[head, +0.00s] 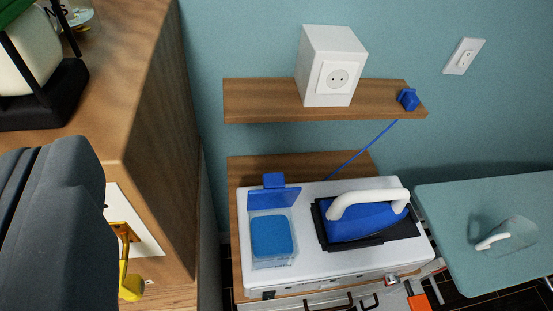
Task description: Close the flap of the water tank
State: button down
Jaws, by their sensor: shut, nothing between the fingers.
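The water tank (272,261) is a clear box with blue water, set in the left part of the white ironing station (310,275). Its blue flap (276,198) stands raised at the tank's back edge, with a small blue tab (274,180) on top. The tank's opening is uncovered. My gripper (62,150), dark grey, is close to the camera at the left edge and partly cut off. It looks shut and empty, well left of the flap and not touching it.
A blue iron (362,222) with a white handle rests right of the tank. A wooden shelf (260,100) holds a white socket box (326,70) above. A tall wooden cabinet (165,130) stands left. A teal ironing board (480,200) is at the right.

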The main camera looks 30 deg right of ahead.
jog(key=w+d+f+g+h+p, duration=0.1)
jog(key=w+d+f+g+p, duration=0.2)
jog(key=w, duration=0.5)
jog(key=m+g+p, duration=0.3)
jog(key=g+p, duration=0.3)
send_over(274, 173)
notch_tip(274, 173, down, 18)
jog(key=shift+h, duration=0.3)
jog(key=shift+w+f+p, duration=0.15)
jog(key=shift+f+p, duration=0.85)
jog(key=shift+f, duration=4)
